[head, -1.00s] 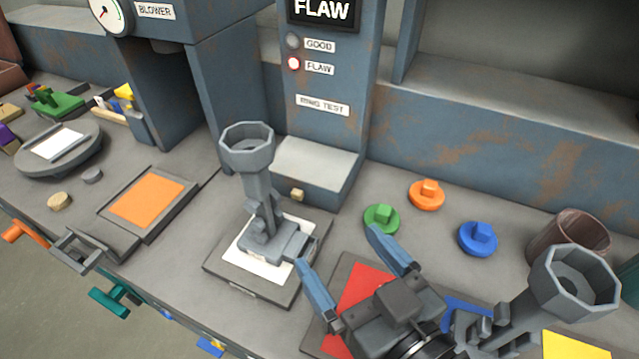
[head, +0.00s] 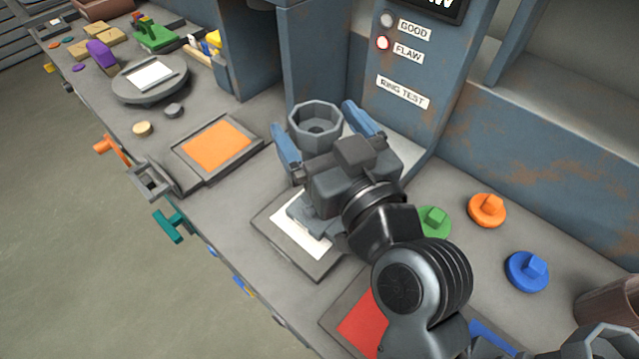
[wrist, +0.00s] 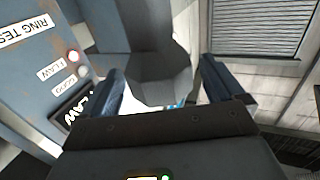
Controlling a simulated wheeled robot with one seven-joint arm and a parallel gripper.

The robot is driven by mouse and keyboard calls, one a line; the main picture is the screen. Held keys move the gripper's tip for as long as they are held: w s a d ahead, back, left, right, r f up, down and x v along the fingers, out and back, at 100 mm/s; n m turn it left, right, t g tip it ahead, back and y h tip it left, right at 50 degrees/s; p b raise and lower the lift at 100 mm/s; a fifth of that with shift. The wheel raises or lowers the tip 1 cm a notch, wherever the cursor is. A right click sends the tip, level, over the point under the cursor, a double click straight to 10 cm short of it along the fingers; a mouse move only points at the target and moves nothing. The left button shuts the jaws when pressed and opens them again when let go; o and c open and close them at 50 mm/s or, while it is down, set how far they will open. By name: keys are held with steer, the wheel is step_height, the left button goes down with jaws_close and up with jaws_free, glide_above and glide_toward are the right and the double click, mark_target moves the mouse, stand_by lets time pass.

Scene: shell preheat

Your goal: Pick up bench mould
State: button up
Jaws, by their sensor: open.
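A grey mould with an octagonal cup (head: 316,118) on a narrow stem stands upright on a white pad in a grey tray (head: 290,252) on the bench. My gripper (head: 323,133) is open, with one blue finger on each side of the cup in the head view. The gripper body hides most of the stem and part of the base. In the wrist view the grey faceted cup (wrist: 150,65) fills the space between the open fingers. I cannot tell whether either finger touches it. A second grey octagonal cup (head: 608,340) is cut off at the lower right corner.
The ring test cabinet (head: 415,110), its red flaw lamp lit, stands just behind the mould. Orange (head: 487,210), green (head: 434,221) and blue (head: 527,270) knobbed discs lie to the right. An orange pad (head: 215,146) lies left. A red pad (head: 360,330) lies in front.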

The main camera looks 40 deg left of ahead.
steer(key=shift+w+a, duration=0.2)
steer(key=shift+a, duration=0.2)
jaws_close()
stand_by(0.7)
